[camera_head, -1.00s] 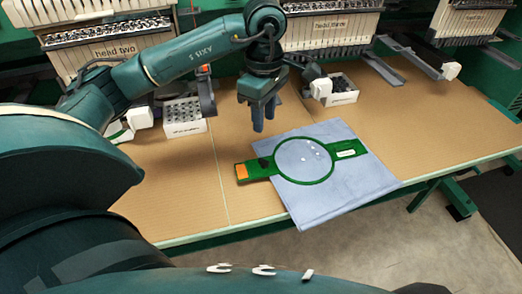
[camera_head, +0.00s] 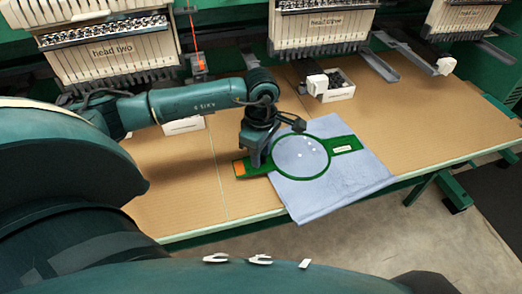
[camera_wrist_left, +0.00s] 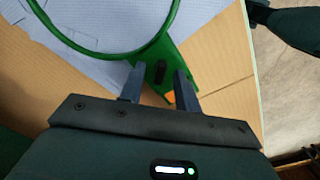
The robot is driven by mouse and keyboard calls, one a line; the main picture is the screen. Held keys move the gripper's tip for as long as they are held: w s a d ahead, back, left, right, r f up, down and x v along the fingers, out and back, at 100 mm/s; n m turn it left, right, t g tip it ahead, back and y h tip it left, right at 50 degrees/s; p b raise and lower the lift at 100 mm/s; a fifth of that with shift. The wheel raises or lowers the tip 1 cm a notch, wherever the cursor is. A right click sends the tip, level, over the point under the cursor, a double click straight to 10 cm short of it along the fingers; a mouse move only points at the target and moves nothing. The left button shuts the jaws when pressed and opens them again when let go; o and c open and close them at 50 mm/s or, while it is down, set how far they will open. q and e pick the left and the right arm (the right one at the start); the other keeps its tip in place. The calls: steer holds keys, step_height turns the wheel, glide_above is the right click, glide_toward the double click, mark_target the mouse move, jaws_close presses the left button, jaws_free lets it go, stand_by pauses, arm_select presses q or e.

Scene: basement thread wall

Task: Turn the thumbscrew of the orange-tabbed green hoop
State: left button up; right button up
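The green hoop (camera_head: 345,141) lies on a pale blue cloth (camera_head: 318,198) on the table, with its orange tab (camera_head: 239,168) at the left end. My left gripper (camera_head: 257,163) is low over the hoop's left arm, pointing down, beside the ring. In the left wrist view the dark oblong thumbscrew (camera_wrist_left: 160,72) shows between the two spread fingers, with a gap on each side. The left gripper is open. Whether the fingertips reach down to the thumbscrew's height is hard to tell. In the head view the gripper hides the thumbscrew. My right gripper is not in view.
Embroidery heads line the back of the brown table (camera_head: 440,125). A white bin of dark parts (camera_head: 338,90) stands behind the cloth, and another (camera_head: 183,125) is partly hidden behind my left arm. The table is clear to the right and front left.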

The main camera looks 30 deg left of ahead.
arm_select(q)
jaws_close()
stand_by(0.3)
